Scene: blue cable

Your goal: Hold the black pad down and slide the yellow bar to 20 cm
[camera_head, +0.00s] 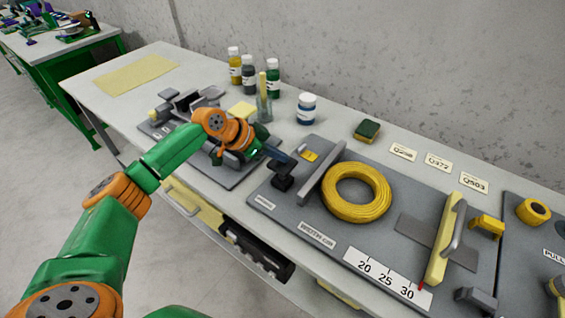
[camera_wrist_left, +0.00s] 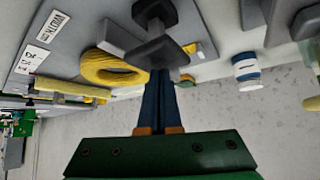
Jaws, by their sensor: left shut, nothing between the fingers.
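The black pad (camera_head: 283,182) stands on the left of the grey board, beside a grey upright bar. My left gripper (camera_head: 290,158) is shut and empty, its blue fingertips right at the pad's top. In the left wrist view, the fingertips (camera_wrist_left: 160,72) overlap the dark pad (camera_wrist_left: 160,50); I cannot tell whether they press on it. The yellow bar (camera_head: 437,262), with a grey handle, stands upright on the board's right part. Its red pointer is just right of the 30 mark on the white scale (camera_head: 375,273). My right gripper is not in view.
A yellow cable coil (camera_head: 354,212) lies between the grey upright bar (camera_head: 322,172) and the yellow bar. A yellow block (camera_head: 487,226) lies right of the yellow bar.

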